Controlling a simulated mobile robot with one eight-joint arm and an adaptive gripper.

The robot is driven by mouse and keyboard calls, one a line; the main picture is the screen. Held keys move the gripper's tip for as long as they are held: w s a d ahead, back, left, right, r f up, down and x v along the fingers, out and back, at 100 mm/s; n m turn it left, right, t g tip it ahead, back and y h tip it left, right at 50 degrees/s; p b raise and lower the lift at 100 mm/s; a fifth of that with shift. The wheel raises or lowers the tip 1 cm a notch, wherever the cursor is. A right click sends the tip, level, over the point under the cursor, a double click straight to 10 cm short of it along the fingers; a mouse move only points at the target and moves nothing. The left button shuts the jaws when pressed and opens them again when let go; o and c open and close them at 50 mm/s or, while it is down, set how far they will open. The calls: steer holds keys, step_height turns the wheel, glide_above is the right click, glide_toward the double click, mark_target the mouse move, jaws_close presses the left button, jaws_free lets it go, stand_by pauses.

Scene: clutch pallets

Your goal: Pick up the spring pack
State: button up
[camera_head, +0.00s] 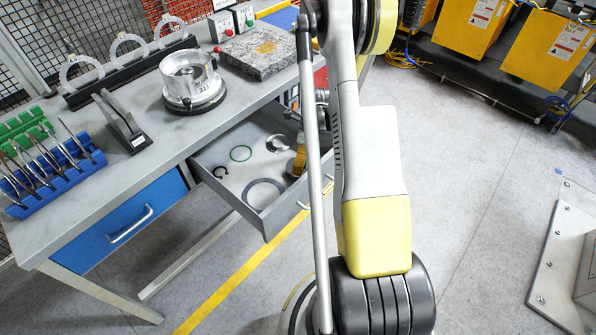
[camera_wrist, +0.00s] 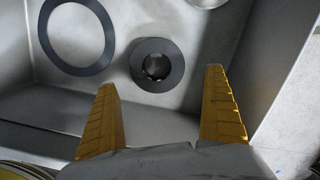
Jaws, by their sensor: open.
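The spring pack appears to be the thick dark ring with a small round hole (camera_wrist: 148,76). It lies on the floor of the open drawer (camera_head: 228,196). In the wrist view it is just beyond my gripper (camera_wrist: 161,81), roughly between the lines of its two yellow fingers. The fingers are spread apart with nothing between them, and I see no contact with the ring. In the head view my gripper (camera_head: 297,160) is low over the drawer's right side, partly behind my arm. I cannot make out the dark ring there.
A large thin grey ring (camera_wrist: 43,37) lies left of the dark ring; it also shows in the head view (camera_head: 250,187). The drawer wall (camera_wrist: 262,75) rises close to the right finger.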

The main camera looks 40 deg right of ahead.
mark_target(289, 166)
steer(key=f, duration=0.1)
steer(key=w+f+b, duration=0.1)
steer(key=f, duration=0.1)
steer(key=a+f+b, duration=0.1)
steer(key=f, duration=0.1)
steer(key=shift+w+f, duration=0.15)
steer(key=shift+f, duration=0.05)
steer(key=shift+r, duration=0.1)
steer(key=c, duration=1.2)
steer(key=shift+c, duration=0.2)
